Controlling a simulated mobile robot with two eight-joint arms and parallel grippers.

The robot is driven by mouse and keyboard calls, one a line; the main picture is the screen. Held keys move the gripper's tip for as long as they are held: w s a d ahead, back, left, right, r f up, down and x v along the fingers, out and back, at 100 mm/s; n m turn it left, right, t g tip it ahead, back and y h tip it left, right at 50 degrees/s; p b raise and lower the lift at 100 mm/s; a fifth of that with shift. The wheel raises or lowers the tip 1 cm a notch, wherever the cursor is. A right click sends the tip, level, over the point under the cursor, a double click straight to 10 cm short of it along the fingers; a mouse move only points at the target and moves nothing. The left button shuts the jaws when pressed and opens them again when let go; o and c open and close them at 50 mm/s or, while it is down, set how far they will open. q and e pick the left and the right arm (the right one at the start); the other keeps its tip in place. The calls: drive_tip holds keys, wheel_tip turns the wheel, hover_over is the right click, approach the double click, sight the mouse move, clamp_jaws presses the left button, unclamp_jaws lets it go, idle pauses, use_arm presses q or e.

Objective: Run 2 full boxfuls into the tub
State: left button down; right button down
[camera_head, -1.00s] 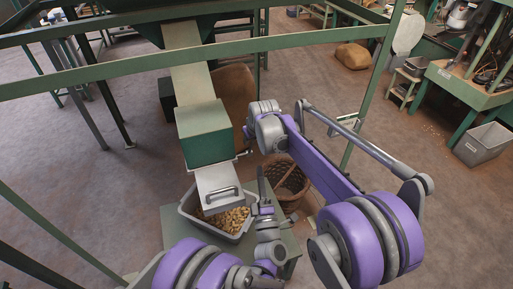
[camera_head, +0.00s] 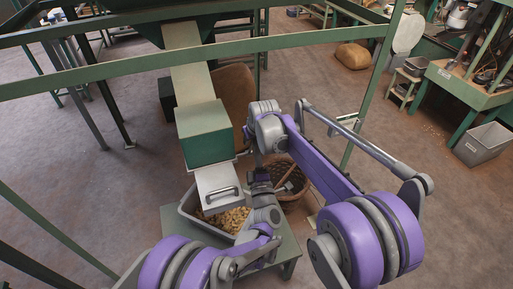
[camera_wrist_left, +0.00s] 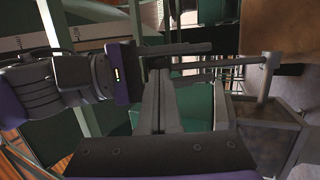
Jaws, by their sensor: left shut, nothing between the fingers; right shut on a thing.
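The green metal box (camera_head: 205,145) sits under the sloping chute (camera_head: 191,75). Below it is a light grey slide plate with a handle (camera_head: 219,188). The grey tub (camera_head: 188,211) stands beneath, with tan nuts (camera_head: 229,219) in it. My left gripper (camera_head: 258,178) is shut and empty, right of the box and above the tub's right side; its fingers also show in the left wrist view (camera_wrist_left: 155,100). My right gripper (camera_wrist_left: 200,48) is shut on what looks like a lever (camera_wrist_left: 225,64) beside the box. My right wrist hides that grasp in the head view.
The tub rests on a small green stand (camera_head: 286,247). A wicker basket (camera_head: 291,198) stands on the floor just right of it. Green frame rails (camera_head: 110,72) cross in front. A grey bin (camera_head: 482,145) stands far right. Open floor lies left.

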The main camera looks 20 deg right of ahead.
drive_tip(key=shift+s, duration=0.1)
use_arm(q)
drive_tip(key=shift+w+d+r+g, duration=0.15)
drive_tip(key=shift+w+r+g, duration=0.2)
drive_tip(key=shift+w, duration=0.5)
use_arm(e)
drive_tip(key=shift+f, duration=0.1)
drive_tip(key=c, duration=1)
unclamp_jaws()
drive_tip(key=shift+d, duration=0.1)
drive_tip(key=o, duration=0.5)
drive_tip(key=shift+a, duration=0.2)
drive_tip(key=shift+o, duration=0.2)
drive_tip(key=shift+d, duration=0.1)
